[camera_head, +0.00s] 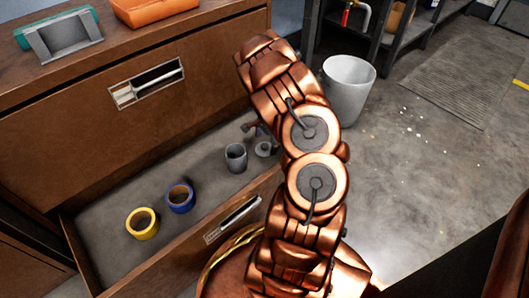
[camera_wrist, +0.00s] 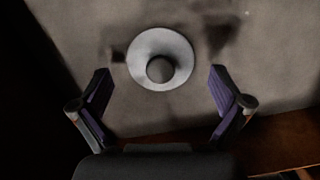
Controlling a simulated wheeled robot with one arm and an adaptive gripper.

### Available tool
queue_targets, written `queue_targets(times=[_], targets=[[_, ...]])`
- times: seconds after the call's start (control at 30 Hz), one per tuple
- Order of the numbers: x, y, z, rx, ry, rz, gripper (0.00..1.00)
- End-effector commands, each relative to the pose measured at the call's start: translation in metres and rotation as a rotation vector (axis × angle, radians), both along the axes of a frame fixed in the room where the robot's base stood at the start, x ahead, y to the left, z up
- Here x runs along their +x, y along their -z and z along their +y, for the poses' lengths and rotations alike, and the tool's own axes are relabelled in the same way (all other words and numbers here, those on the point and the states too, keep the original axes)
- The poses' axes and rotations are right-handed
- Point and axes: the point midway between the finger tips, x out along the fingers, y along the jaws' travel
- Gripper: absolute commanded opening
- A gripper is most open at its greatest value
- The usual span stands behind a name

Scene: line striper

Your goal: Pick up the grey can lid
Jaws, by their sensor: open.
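The grey can lid (camera_wrist: 147,48), a round pale disc with a dark round knob in its middle, lies flat on the drawer floor in the wrist view. In the head view the lid (camera_head: 264,149) shows in the open drawer, partly hidden by my arm. My gripper (camera_wrist: 160,75) is open and empty. Its two purple-padded fingers stand left and right below the lid in the wrist view, apart from it. In the head view only a bit of the gripper shows beside my arm. The grey can (camera_head: 235,158) stands just left of the lid.
The open drawer (camera_head: 107,207) also holds a blue tape roll (camera_head: 180,198) and a yellow tape roll (camera_head: 142,223), left of the can. The drawer's front wall (camera_wrist: 270,128) runs close below the lid in the wrist view. A white bin (camera_head: 347,88) stands on the floor beyond.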

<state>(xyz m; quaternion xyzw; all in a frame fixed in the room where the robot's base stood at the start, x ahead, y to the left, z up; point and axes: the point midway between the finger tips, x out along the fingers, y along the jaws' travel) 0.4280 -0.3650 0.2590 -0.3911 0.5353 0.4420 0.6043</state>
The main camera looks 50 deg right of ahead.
Motion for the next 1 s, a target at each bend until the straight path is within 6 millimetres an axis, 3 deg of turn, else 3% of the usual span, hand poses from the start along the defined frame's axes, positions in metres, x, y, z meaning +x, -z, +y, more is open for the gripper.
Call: queue_targets(times=[0.1,0.4,1.0], targets=[[0.0001,0.0111,0.001,-0.001,-0.001,0.0,1.0],[0.0006,0.0115,0.0014,0.0,-0.001,-0.001,0.98],[0.0005,0.0124,0.0019,0.0,-0.001,0.0,0.35]])
